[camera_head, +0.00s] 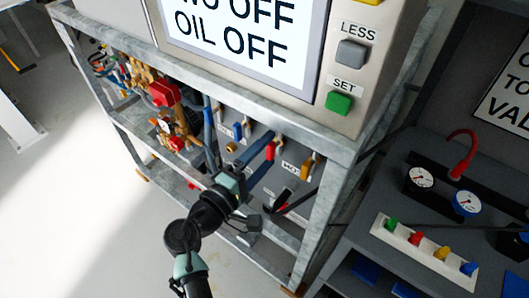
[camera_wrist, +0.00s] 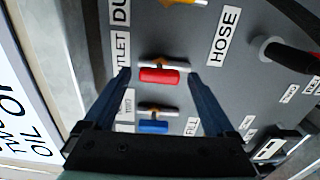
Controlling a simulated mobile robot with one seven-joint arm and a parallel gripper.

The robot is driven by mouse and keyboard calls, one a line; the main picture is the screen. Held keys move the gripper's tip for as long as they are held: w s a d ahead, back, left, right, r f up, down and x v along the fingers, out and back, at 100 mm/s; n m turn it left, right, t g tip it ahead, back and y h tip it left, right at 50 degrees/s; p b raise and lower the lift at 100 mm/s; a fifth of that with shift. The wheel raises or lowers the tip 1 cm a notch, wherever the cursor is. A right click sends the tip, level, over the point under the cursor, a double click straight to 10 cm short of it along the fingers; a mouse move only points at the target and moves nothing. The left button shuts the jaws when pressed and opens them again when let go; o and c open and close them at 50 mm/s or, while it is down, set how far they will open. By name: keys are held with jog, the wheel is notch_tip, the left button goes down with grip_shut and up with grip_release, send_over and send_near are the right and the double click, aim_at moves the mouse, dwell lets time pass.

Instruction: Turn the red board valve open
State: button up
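The red board valve (camera_wrist: 159,76) is on the grey board in the wrist view. Its red handle lies crosswise in that picture, with a metal fitting behind it. In the head view, the red handle (camera_head: 270,150) shows just beyond my gripper's fingers. My gripper (camera_wrist: 160,73) is open, with one dark blue finger on each side of the red handle and a gap on both sides. I cannot tell whether the fingertips reach the handle's depth. In the head view, my gripper (camera_head: 266,162) points at the board, and my arm partly hides the board's lower part.
A blue valve (camera_wrist: 153,126) is close to the red one, and a yellow valve (camera_wrist: 185,2) is on the other side. A black hose with a red end (camera_wrist: 290,57) sticks out at the right. The metal frame (camera_head: 325,215) bounds the board. Brass piping (camera_head: 150,85) is at the left.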

jog(key=shift+a, duration=0.1)
jog(key=v, duration=1.3)
